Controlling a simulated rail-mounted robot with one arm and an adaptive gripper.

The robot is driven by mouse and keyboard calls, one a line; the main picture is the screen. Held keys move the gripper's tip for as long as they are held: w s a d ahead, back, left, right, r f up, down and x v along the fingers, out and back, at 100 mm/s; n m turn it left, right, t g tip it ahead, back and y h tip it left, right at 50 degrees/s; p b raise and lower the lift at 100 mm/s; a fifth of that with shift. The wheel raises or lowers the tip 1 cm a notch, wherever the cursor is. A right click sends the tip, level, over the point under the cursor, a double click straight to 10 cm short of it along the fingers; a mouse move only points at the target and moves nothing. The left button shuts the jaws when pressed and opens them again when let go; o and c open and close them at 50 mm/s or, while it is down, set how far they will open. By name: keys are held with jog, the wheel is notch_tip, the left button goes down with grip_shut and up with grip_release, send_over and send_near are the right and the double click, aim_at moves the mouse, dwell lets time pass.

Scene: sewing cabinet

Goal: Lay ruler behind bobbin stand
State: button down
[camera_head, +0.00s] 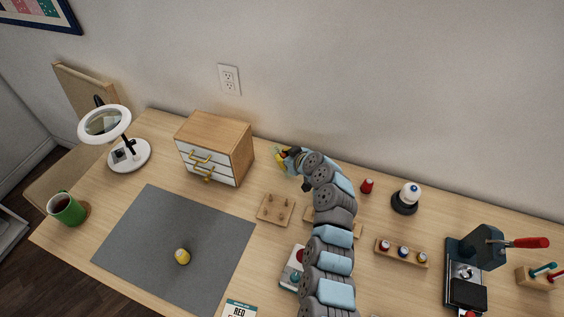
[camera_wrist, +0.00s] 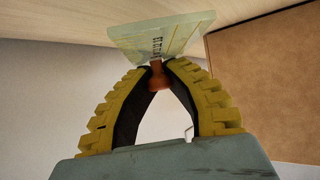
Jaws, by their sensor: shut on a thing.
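The ruler (camera_wrist: 185,35) is a pale green, see-through plate with yellow lines and dark print, with an orange-brown knob on it. My gripper (camera_wrist: 159,70) has yellow ribbed fingers shut on this knob. In the head view, my gripper (camera_head: 283,158) is at the back of the table, just right of the drawer cabinet, with a little of the ruler (camera_head: 276,150) showing. A small wooden board with short pegs (camera_head: 270,217) lies in front of my gripper. A wooden rack with several coloured spools (camera_head: 412,262) lies farther right. I cannot tell which is the bobbin stand.
The wooden drawer cabinet (camera_head: 217,139) stands close on the left; its side (camera_wrist: 270,90) shows in the wrist view. A red spool (camera_head: 367,186) and a black-and-white round object (camera_head: 405,198) stand right of my arm. A grey mat (camera_head: 170,225) with a yellow spool (camera_head: 182,257) lies front left.

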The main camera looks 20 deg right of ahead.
jog(key=shift+w+a+f, duration=0.1)
jog(key=shift+w+f, duration=0.15)
jog(key=shift+f, duration=0.1)
jog(key=shift+f+b, duration=0.4)
jog(key=shift+f, duration=1.1)
jog(key=shift+f, duration=0.15)
jog(key=c, duration=1.1)
grip_release()
jog(key=shift+r, duration=0.25)
jog(key=shift+s+r, duration=0.25)
jog(key=shift+s, duration=0.15)
jog(key=shift+s+d+r+p, duration=0.2)
jog(key=shift+s+r+p, duration=0.1)
jog(key=shift+s, duration=0.25)
jog(key=shift+p+v, duration=0.55)
jog(key=shift+v, duration=4.3)
